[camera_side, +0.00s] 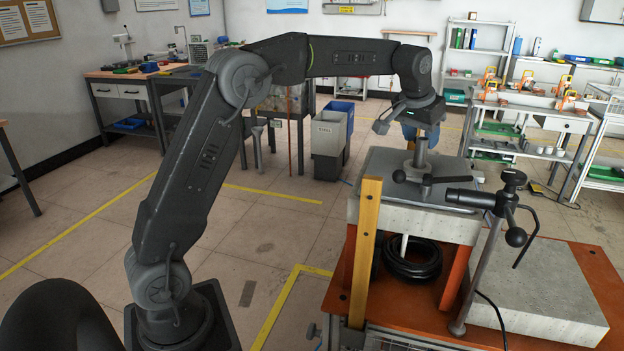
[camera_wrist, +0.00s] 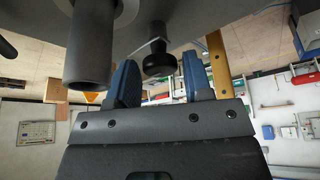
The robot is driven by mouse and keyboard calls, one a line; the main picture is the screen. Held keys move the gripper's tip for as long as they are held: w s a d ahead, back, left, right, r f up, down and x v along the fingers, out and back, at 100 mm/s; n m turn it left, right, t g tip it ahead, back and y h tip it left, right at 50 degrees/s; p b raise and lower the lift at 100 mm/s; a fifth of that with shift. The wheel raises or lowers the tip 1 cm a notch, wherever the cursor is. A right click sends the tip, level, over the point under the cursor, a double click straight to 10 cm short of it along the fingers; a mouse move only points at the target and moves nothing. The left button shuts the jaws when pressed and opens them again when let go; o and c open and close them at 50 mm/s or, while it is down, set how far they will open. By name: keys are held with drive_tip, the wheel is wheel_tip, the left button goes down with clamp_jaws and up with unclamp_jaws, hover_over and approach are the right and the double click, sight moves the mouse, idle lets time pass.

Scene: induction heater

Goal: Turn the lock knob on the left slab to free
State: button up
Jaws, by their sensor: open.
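The left slab (camera_side: 375,219) is a pale block with a grey plate (camera_side: 378,165) on top, standing on an orange bench. In the wrist view a dark round knob (camera_wrist: 159,64) on a short stem shows between the two blue fingers of my gripper (camera_wrist: 158,75). The fingers are apart, with a gap on each side of the knob, and I see no contact. A grey cylinder (camera_wrist: 90,45) shows left of the knob.
A clamp post with a ball handle (camera_side: 515,236) stands to the right. A wooden upright (camera_side: 364,245) stands in front. A second slab (camera_side: 540,295) lies right.

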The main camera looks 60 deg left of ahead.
drive_tip(key=m+h, duration=0.1)
drive_tip(key=m, duration=0.1)
drive_tip(key=shift+a+r+m, duration=0.1)
drive_tip(key=shift+r+m, duration=0.05)
drive_tip(key=shift+m, duration=0.15)
drive_tip(key=s+v, duration=0.1)
drive_tip(key=v, duration=1.3)
drive_tip(key=s+d+f, duration=0.3)
drive_tip(key=s+f, duration=0.1)
drive_tip(key=s, duration=0.4)
drive_tip(key=s+d+f, duration=0.3)
drive_tip(key=s+f, duration=0.1)
drive_tip(key=s, duration=0.4)
drive_tip(key=s+d+f+t, duration=0.1)
drive_tip(key=s+d+f, duration=0.2)
drive_tip(key=s, duration=0.6)
drive_tip(key=shift+f, duration=0.75)
drive_tip(key=s+f, duration=0.4)
drive_tip(key=shift+d+f, duration=0.35)
drive_tip(key=shift+f, duration=0.05)
drive_tip(key=shift+s, duration=0.15)
